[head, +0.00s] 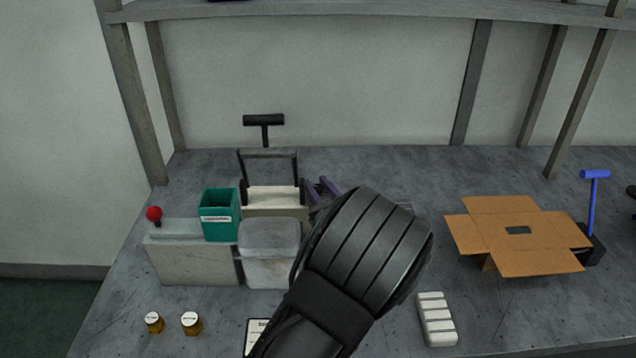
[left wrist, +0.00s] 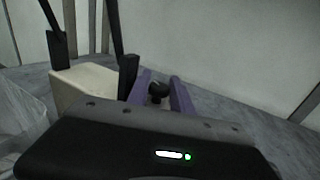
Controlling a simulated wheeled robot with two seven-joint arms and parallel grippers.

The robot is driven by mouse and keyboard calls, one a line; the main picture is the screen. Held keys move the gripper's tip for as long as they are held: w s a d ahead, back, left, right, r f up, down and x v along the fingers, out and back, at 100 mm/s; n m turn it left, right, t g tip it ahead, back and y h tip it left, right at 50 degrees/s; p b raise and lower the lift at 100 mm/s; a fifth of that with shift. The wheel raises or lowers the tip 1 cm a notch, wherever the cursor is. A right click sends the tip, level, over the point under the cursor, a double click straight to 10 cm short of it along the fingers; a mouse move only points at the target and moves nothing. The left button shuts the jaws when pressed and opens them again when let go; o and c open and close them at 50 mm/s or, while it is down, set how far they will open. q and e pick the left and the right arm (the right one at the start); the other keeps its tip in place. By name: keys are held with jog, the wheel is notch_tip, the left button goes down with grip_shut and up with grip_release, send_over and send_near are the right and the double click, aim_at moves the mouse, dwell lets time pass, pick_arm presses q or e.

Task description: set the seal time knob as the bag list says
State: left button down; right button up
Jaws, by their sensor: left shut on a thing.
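The sealer (head: 272,197) stands at the back left of the bench, with a cream body, a black frame and a black T-handle; its cream body also shows in the left wrist view (left wrist: 88,84). The seal time knob (left wrist: 158,91) is small and black at the sealer's right side. My left gripper (left wrist: 160,84) has its purple fingers on both sides of the knob, shut on it. In the head view the fingers (head: 325,188) show beside the sealer, and my arm hides the knob. No dial marks are readable. A white card (head: 256,328), perhaps the bag list, is partly hidden; its text is unreadable.
A teal bin (head: 220,222), a grey box with a red ball knob (head: 154,214) and a pale tub (head: 269,240) stand left of my arm. Two amber jars (head: 191,323) are in front. An open carton (head: 518,232) and a white ribbed block (head: 436,320) lie right.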

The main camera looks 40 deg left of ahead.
pick_arm(q)
jog(key=shift+m+t+h, duration=0.5)
jog(key=shift+m+t, duration=0.1)
jog(key=shift+t, duration=0.2)
jog(key=c, duration=1.2)
grip_release()
jog(key=shift+p+v, duration=0.3)
jog(key=shift+v, duration=3.6)
